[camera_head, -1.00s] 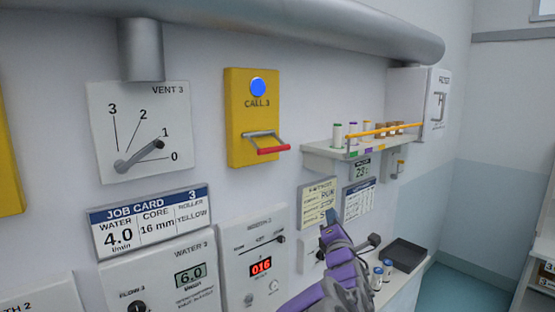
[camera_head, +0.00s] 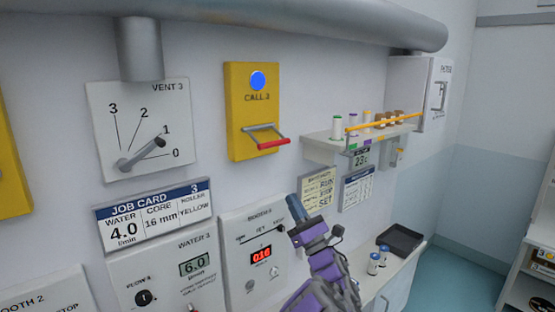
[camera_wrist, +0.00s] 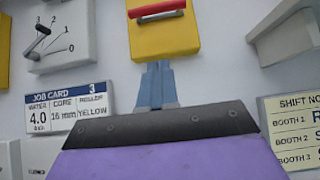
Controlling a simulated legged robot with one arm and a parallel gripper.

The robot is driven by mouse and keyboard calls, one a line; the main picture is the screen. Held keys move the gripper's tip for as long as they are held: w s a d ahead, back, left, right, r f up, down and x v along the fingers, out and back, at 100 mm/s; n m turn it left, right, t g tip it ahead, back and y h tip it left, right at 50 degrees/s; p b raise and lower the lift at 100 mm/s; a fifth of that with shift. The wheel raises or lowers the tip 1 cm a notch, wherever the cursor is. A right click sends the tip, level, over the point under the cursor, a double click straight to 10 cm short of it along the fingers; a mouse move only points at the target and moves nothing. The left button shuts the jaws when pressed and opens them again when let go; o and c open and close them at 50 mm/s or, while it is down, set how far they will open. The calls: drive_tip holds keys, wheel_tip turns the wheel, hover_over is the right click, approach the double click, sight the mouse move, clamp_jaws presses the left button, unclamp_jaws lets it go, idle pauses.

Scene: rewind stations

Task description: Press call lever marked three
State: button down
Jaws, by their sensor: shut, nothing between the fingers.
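The yellow CALL 3 box (camera_head: 253,88) is on the wall, with a blue round light above its label. Its lever, a metal bail with a red bar (camera_head: 273,143), sticks out from the lower part. The box (camera_wrist: 163,40) and the red bar (camera_wrist: 161,14) also show at the top of the wrist view. My gripper (camera_head: 294,204) is shut and empty, below and slightly right of the lever, apart from it. In the wrist view its blue fingers (camera_wrist: 155,84) point up at the box's lower edge.
A VENT 3 dial (camera_head: 142,130) and a job card (camera_head: 153,215) are to the left. A shelf with spools and an orange rail (camera_head: 385,122) juts out at right. A thick grey pipe (camera_head: 250,22) runs above. Control panels (camera_head: 262,255) are below.

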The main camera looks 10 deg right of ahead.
sight(274, 144)
drive_tip(key=s+d+r+p+x, duration=0.1)
drive_tip(key=r+x, duration=0.1)
drive_tip(key=x, duration=1.1)
drive_tip(key=shift+s, duration=0.4)
drive_tip(key=shift+d, duration=0.1)
